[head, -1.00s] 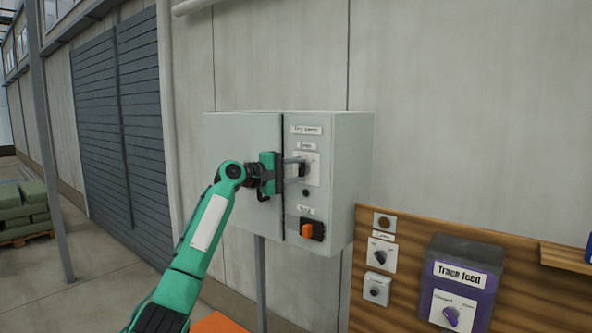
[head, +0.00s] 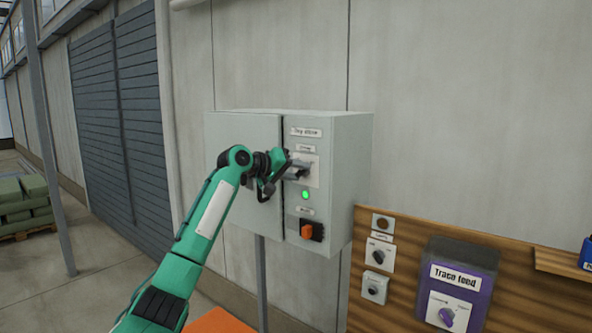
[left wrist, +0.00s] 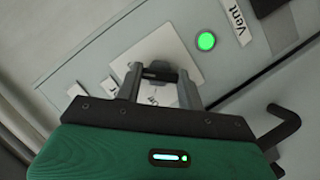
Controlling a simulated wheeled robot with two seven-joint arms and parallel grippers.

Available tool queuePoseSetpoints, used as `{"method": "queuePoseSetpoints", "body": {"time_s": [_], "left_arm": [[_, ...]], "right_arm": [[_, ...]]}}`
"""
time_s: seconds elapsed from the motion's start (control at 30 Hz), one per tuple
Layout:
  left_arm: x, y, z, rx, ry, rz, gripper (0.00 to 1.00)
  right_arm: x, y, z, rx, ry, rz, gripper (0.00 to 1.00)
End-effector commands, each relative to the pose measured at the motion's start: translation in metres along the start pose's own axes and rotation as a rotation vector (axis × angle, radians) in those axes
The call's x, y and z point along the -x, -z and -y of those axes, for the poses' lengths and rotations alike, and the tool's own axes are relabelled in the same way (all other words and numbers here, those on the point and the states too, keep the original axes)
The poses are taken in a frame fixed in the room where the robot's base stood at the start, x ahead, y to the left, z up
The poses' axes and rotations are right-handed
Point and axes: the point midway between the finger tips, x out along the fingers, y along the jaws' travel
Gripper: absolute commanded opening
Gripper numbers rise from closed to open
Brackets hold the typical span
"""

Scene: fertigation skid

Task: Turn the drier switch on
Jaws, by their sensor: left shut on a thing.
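The drier switch is a dark knob (left wrist: 160,74) on a pale plate (left wrist: 178,57), high on the grey cabinet's right panel. My left gripper (head: 297,170) is shut on this knob, with one finger on each side in the left wrist view (left wrist: 160,84). The gripper body is tilted, and in the head view it largely hides the knob. A round lamp (head: 305,195) below the plate glows green; it also shows lit in the left wrist view (left wrist: 206,41). My right gripper is not in view.
An orange switch (head: 307,231) labelled Vent sits lower on the same panel. The cabinet (head: 352,180) has a door handle (left wrist: 284,124) close to my gripper. A wooden board (head: 408,270) to the right carries small controls and a purple Trace feed box (head: 477,270).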

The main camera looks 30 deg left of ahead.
Motion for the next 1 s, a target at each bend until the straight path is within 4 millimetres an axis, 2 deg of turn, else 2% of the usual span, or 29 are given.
{"method": "queuePoseSetpoints", "body": {"time_s": [0.6, 0.63, 0.73, 1.0], "left_arm": [[-0.0023, -0.0037, 0.0025, -0.040, 0.022, 0.009, 0.15], [-0.0024, -0.0037, 0.0026, -0.040, 0.022, 0.009, 0.40], [-0.0020, -0.0032, 0.0021, -0.040, 0.021, 0.007, 0.60], [-0.0007, -0.0015, 0.0010, -0.039, 0.018, 0.003, 0.60]], "right_arm": [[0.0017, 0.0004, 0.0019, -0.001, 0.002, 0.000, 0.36], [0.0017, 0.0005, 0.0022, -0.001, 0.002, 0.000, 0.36], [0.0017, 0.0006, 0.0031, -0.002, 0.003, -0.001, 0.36], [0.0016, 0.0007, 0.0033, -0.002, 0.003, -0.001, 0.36]]}}
